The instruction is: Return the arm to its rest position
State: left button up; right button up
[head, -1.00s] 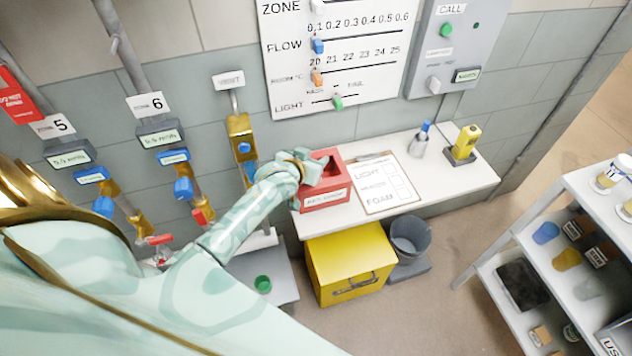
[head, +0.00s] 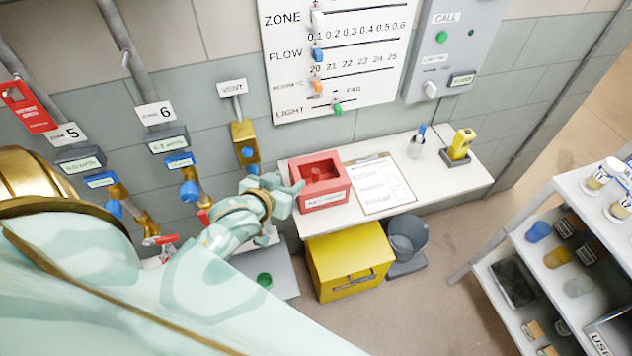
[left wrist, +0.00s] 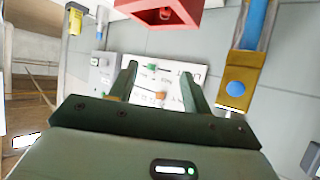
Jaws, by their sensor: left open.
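My left arm comes in from the left in the head view. Its gripper (head: 287,192) is just left of the red box (head: 320,182) on the white shelf. A red item sits inside the box in the head view. My right gripper does not show.
A clipboard (head: 381,186), a marker holder (head: 416,142) and a yellow device (head: 460,145) are on the shelf (head: 470,182). Pipes and valves line the wall at left. A yellow cabinet (head: 350,262), a grey bucket (head: 407,238) and a rack (head: 480,275) stand below and right.

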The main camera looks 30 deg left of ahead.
pick_arm(q)
jog(key=shift+r, duration=0.1)
dwell(0.4)
jog(key=s+d+f+m+g+b, duration=0.15)
jog(key=s+f, duration=0.25)
jog(key=f, duration=0.5)
jog(key=s+f+g, duration=0.2)
jog(key=s+f, duration=0.1)
jog(key=f, duration=0.6)
jog(key=s+d+f+m+g+b, duration=0.1)
jog(key=s+f, duration=0.3)
jog(key=f, duration=0.4)
jog(key=s+d+f+m+g+b, duration=0.1)
jog(key=s+d+f+g+b, duration=0.1)
jog(key=s+f, duration=0.8)
jog(key=s+d+f+m+g+h+b, duration=0.1)
jog(key=s+f+g+b, duration=0.3)
jog(key=s+f, duration=0.7)
jog(key=s+g, duration=0.1)
jog(key=s, duration=0.3)
jog(key=shift+s+d+f+m, duration=0.15)
jog(key=shift+d+m, duration=0.2)
